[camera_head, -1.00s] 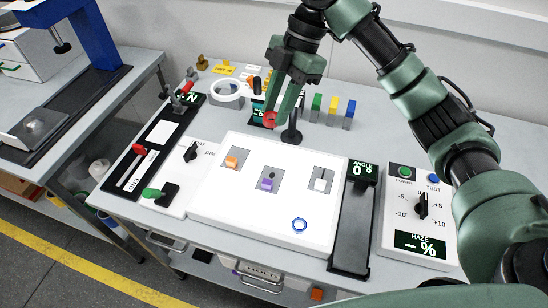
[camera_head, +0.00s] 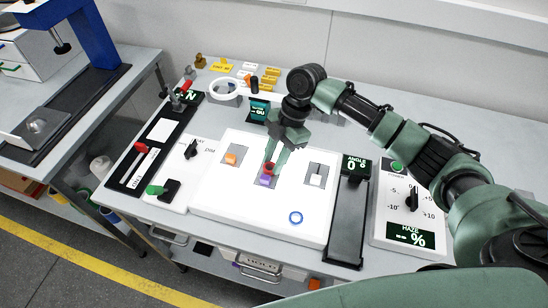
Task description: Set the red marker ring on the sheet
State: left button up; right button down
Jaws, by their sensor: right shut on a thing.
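My right gripper (camera_head: 272,165) is shut on the small red marker ring (camera_head: 270,167). It holds the ring over the middle grey sheet (camera_head: 275,185) on the white panel, just behind a purple block (camera_head: 264,181). The fingers partly cover the ring and the sheet. I cannot tell whether the ring touches the sheet. A blue ring (camera_head: 296,217) lies on the panel nearer the front. My left gripper is not in view.
The white panel (camera_head: 225,205) also bears an orange block (camera_head: 231,159) and a white block (camera_head: 316,180) on grey patches. A dark angle track (camera_head: 346,225) and a haze panel (camera_head: 408,213) stand to the right. The panel's front left is clear.

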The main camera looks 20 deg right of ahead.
jog(key=shift+f, duration=0.2)
jog(key=c, duration=1.1)
grip_release()
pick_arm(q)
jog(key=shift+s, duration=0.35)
pick_arm(e)
jog(key=shift+o, duration=0.2)
jog(key=shift+r, duration=0.1)
jog(key=shift+w+d+r, duration=0.1)
jog(key=shift+d+r, duration=0.1)
jog(key=shift+r, duration=0.15)
pick_arm(q)
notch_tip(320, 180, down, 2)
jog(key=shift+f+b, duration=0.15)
jog(key=shift+b, duration=1.1)
pick_arm(e)
jog(key=v, duration=1.1)
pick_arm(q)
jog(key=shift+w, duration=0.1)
